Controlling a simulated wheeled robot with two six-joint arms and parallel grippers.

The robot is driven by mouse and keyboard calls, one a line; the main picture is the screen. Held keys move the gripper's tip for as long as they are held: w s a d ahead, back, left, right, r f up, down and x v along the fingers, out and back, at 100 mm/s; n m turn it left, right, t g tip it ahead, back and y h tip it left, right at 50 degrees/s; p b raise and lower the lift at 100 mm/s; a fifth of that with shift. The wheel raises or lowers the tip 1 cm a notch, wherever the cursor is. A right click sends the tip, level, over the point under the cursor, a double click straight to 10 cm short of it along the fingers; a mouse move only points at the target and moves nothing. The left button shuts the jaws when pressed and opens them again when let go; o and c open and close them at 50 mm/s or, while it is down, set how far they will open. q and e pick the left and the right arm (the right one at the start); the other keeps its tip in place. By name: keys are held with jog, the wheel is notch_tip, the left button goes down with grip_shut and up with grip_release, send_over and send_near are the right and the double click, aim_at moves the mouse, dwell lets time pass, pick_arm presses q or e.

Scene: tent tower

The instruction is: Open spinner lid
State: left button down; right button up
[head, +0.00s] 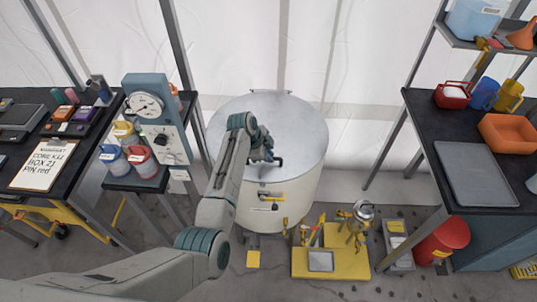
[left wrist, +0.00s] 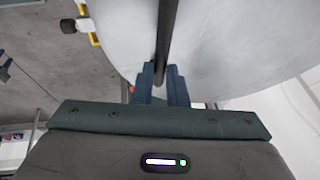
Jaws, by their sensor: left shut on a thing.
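The spinner (head: 300,195) is a large cream drum in the middle of the head view. Its round grey metal lid (head: 290,125) lies flat across the top. My left gripper (head: 268,157) is over the lid's near part, shut on a dark handle bar (head: 280,161). In the left wrist view the bar (left wrist: 168,35) runs between the two blue-grey fingers (left wrist: 160,85), with the pale lid (left wrist: 230,40) around it. My left arm hides the left side of the spinner. My right gripper is not in view.
A yellow platform (head: 340,262) with a small metal device stands right of the spinner's foot. A dial instrument (head: 150,115) and jars stand on a stand to the left. Dark benches flank both sides, the right one with a grey tray (head: 475,172). White tent wall is behind.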

pick_arm(q)
jog(key=w+r+g+b, duration=0.1)
jog(key=w+r, duration=0.5)
jog(key=r, duration=0.6)
jog(key=w+r+g+b, duration=0.1)
jog(key=w+r+b, duration=0.2)
jog(key=r, duration=0.9)
jog(key=shift+w+r+n+g, duration=0.3)
jog(key=shift+w, duration=1.25)
